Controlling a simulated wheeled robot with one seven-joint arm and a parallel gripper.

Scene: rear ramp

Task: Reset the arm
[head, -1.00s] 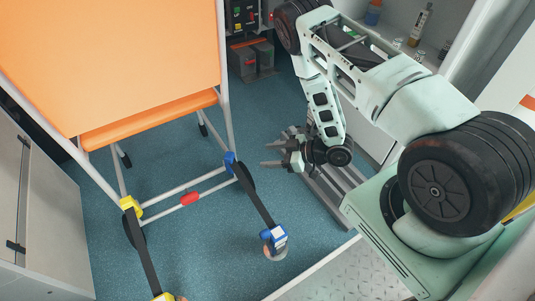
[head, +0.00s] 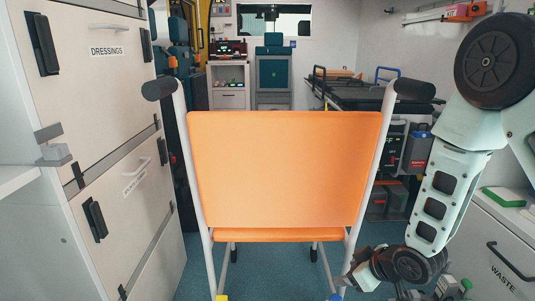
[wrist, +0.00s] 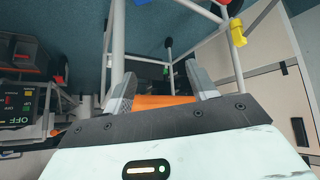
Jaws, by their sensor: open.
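My arm hangs down along the right side of the head view, bent at the elbow. My gripper (head: 352,272) is low, beside the lower right part of the orange chair (head: 285,165), and partly cut off by the frame's bottom. In the wrist view my gripper (wrist: 162,82) shows two grey fingers spread apart. An orange piece shows between and behind them; I cannot tell how close it is. Nothing appears gripped.
The chair stands in the middle of the aisle. A dressings cabinet (head: 95,130) lines the left and a waste cabinet (head: 490,250) the right. A stretcher (head: 360,95) stands at the back right. Blue floor (head: 385,232) shows around the chair.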

